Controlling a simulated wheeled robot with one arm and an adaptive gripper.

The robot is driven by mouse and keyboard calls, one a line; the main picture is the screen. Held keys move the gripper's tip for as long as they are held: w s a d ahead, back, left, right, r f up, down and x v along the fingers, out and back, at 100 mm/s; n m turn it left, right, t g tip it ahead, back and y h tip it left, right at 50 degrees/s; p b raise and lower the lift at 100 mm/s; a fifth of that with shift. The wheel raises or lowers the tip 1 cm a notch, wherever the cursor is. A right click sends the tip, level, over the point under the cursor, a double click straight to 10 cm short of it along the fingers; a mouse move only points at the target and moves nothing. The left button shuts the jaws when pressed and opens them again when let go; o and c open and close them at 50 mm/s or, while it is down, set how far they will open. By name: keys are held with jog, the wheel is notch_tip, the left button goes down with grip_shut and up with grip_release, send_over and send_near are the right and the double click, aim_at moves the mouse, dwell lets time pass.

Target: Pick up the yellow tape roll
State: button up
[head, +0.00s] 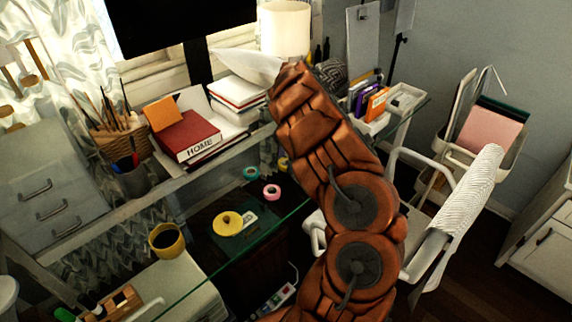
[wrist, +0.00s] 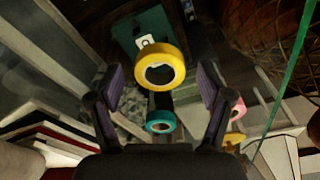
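The yellow tape roll (head: 227,224) lies flat on the glass desk in the head view, beside a small white piece. In the wrist view a yellow roll (wrist: 178,62) shows in the upper middle, with a dark hole at its centre. It appears between the fingers in the picture, with gaps on both sides. My gripper (wrist: 161,88) is open and empty, its two purple-padded fingers wide apart. Its exact distance to the roll cannot be told. In the head view my copper-coloured arm reaches over the desk, and I cannot make out the fingers there.
A teal roll (head: 251,173), a pink roll (head: 271,191) and a partly hidden small yellow roll (head: 283,163) lie nearby. A yellow mug (head: 167,240) and a red book (head: 187,135) stand to the left. A white chair (head: 462,205) stands right.

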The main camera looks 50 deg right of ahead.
jog(key=c, duration=0.9)
jog(key=shift+r, duration=0.1)
